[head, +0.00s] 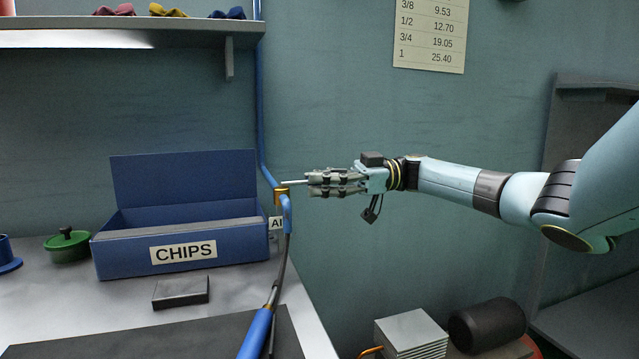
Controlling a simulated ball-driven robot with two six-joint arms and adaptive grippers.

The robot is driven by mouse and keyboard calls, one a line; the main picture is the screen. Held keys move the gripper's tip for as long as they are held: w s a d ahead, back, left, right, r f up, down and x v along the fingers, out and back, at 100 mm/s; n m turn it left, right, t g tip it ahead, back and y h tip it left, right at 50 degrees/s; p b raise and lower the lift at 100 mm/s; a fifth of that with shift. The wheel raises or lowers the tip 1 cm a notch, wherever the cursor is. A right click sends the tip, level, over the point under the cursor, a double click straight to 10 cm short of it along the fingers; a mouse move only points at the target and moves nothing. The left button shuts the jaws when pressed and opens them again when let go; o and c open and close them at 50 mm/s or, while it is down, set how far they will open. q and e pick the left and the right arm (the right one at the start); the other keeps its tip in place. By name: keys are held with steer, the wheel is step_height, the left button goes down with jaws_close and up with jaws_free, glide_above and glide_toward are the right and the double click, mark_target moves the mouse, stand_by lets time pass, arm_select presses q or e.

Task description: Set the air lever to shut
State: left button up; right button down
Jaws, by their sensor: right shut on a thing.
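The air lever (294,182) is a thin pale bar at the brass valve (280,193) on the blue air pipe (260,105). It points right, roughly level and across the upright pipe. My right gripper (312,184) comes in from the right and is shut on the outer end of the air lever. Its fingers hide that end. My left gripper is not in view.
A blue CHIPS box (120,260) with a raised lid stands on the bench left of the valve. A blue hose (258,332) hangs below the valve. A dark block (180,292) and green pot (68,246) lie on the bench. Stacked plates (411,333) and a dark cylinder (487,325) sit lower right.

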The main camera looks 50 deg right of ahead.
steer(key=c, duration=1.3)
jaws_free()
steer(key=shift+w+r, duration=0.1)
steer(key=shift+w, duration=0.1)
steer(key=shift+s, duration=0.25)
steer(key=shift+d, duration=0.15)
steer(key=v, duration=1.1)
steer(key=shift+s+d, duration=0.2)
steer(key=shift+d, duration=0.15)
